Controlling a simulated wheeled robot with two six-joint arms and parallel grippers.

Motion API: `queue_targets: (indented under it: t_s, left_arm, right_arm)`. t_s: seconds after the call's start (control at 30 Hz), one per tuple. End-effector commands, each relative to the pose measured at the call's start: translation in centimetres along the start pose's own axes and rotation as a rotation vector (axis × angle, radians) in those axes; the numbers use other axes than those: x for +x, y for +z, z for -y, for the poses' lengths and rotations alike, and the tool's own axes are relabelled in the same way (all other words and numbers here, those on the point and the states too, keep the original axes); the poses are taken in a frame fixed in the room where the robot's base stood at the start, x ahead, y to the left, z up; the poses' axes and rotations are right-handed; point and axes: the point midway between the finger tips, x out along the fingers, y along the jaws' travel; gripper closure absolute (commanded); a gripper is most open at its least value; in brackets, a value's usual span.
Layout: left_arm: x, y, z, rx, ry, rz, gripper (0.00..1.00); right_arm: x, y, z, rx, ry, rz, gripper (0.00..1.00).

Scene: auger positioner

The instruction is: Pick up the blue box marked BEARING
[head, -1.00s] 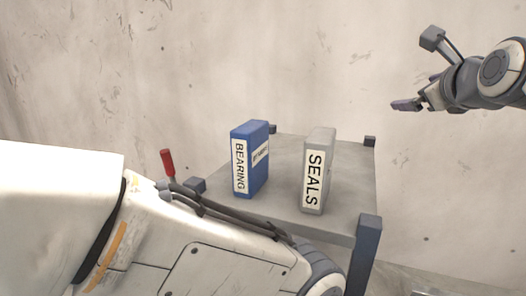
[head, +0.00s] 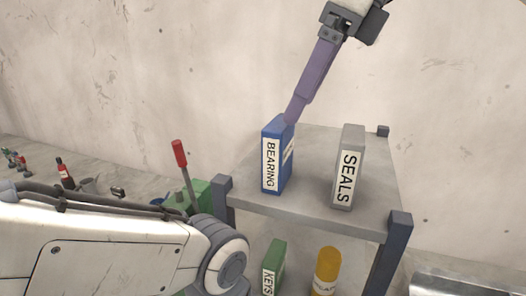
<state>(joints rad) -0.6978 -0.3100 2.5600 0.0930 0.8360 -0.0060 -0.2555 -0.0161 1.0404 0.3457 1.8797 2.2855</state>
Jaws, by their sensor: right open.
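The blue box marked BEARING (head: 272,166) stands upright on the left part of the grey table top (head: 312,200). Its white label faces me, and a smaller label on its right side is partly covered. My right gripper (head: 291,114) comes down from the upper right, and its long purple finger reaches the top of the blue box at its back right. Only one finger shows clearly; the other is hidden or lined up with it. I cannot tell whether the finger touches the box. The box still rests on the table. My left gripper is out of view; only its arm shows at lower left.
A grey box marked SEALS (head: 348,168) stands to the right, with a clear gap between. On a lower level are a green box marked KEYS (head: 274,266) and a yellow cylinder (head: 327,268). A red-handled lever (head: 180,154) rises at left. Corner posts (head: 398,222) edge the table.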

Motion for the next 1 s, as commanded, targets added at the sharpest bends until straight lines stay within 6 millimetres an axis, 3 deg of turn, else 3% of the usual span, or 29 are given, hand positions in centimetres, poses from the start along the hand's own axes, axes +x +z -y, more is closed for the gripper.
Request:
queue_targets:
  t_s: [0.13, 0.43, 0.7, 1.0]
  left_arm:
    - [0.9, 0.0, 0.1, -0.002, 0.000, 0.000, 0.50]
    - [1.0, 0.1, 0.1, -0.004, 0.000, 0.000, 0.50]
    - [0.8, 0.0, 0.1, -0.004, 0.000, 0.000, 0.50]
    - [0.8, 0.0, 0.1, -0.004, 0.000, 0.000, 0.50]
  right_arm:
    - [2.7, -0.1, -0.1, 0.000, 0.004, -0.002, 0.00]
    - [5.0, -0.1, 0.0, 0.001, 0.001, -0.002, 0.00]
    - [8.7, 0.0, -0.1, 0.000, 0.002, -0.002, 0.00]
    - [9.3, 0.0, 0.0, 0.000, -0.001, 0.000, 0.00]
